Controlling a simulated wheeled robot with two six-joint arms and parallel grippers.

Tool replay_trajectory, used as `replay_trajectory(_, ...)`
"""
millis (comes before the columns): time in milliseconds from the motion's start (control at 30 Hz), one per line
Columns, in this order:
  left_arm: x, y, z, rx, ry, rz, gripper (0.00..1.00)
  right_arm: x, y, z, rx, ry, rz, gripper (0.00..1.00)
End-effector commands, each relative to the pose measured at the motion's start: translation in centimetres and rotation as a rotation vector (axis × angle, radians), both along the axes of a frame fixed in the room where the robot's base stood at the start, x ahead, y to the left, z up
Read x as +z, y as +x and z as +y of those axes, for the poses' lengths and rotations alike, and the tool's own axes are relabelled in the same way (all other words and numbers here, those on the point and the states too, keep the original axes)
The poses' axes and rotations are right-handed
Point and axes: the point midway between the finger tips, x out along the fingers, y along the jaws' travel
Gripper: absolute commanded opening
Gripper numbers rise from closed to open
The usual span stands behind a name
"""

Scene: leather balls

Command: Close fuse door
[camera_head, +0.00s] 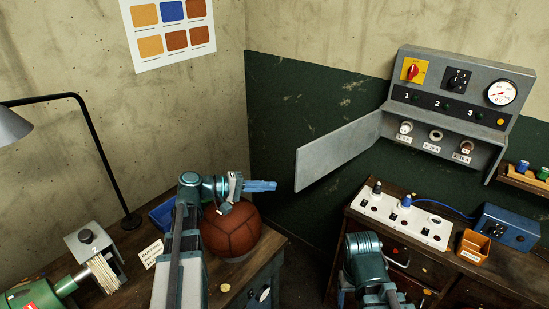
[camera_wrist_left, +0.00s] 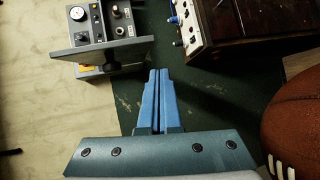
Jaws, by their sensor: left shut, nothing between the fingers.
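The grey fuse door (camera_head: 338,152) stands swung open to the left of the grey control box (camera_head: 455,68) on the wall. The box's lower recess with several round fuses (camera_head: 436,135) is uncovered. In the left wrist view the door (camera_wrist_left: 105,50) shows edge-on in front of the box. My left gripper (camera_head: 274,186) has blue fingers and is shut and empty. It is left of the door's free end and a little lower, apparently apart from it. The left wrist view shows its closed fingers (camera_wrist_left: 158,74). My right gripper is not visible; only part of that arm shows.
A brown leather ball (camera_head: 231,232) sits on the left bench below my left arm. A white switch panel (camera_head: 400,216), an orange bin (camera_head: 474,246) and a blue box (camera_head: 508,228) stand on the right bench. Open space lies between the benches.

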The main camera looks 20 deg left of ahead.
Motion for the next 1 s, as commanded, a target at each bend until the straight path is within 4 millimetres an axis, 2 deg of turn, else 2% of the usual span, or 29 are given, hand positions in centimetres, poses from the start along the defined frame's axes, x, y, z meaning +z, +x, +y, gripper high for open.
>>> replay_trajectory(33,1.6,0.5,2.2,0.041,-0.058,-0.033,0.0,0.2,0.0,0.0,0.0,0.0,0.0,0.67)
replay_trajectory(133,4.0,0.7,4.9,0.092,-0.146,-0.087,0.0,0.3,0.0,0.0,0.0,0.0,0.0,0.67)
replay_trajectory(233,5.3,0.7,6.4,0.119,-0.195,-0.119,0.0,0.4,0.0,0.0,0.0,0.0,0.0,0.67)
replay_trajectory(367,5.8,0.6,7.0,0.128,-0.214,-0.132,0.0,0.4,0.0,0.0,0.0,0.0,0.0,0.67)
replay_trajectory(567,5.8,1.3,6.1,0.125,-0.213,-0.131,0.0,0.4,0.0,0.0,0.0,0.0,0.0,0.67)
replay_trajectory(1000,5.9,7.1,-0.2,0.122,-0.212,-0.13,0.0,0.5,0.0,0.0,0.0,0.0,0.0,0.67)
